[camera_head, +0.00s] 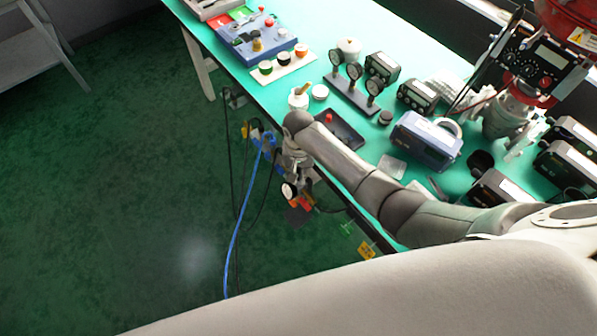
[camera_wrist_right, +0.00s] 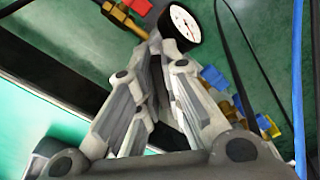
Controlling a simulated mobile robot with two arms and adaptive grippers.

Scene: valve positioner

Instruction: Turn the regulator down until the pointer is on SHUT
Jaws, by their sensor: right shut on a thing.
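My right gripper (camera_head: 292,172) reaches down past the front edge of the table, just above a small round gauge (camera_head: 289,190). In the right wrist view its fingers (camera_wrist_right: 165,62) close together right beside the white-faced gauge (camera_wrist_right: 184,23). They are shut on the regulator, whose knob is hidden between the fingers. A brass fitting (camera_wrist_right: 124,18) shows to the left of the gauge. The gauge has a dark rim and a thin needle; its markings are too small to read. I cannot make out a SHUT mark. My left gripper is not in view.
A blue hose (camera_head: 236,240) and dark cables hang in front of the table (camera_head: 225,68). Blue and brass valves (camera_wrist_right: 268,126) sit right of the fingers in the wrist view. Instruments, including a blue-grey box (camera_head: 427,140), crowd the tabletop. The green floor (camera_head: 120,190) at left is clear.

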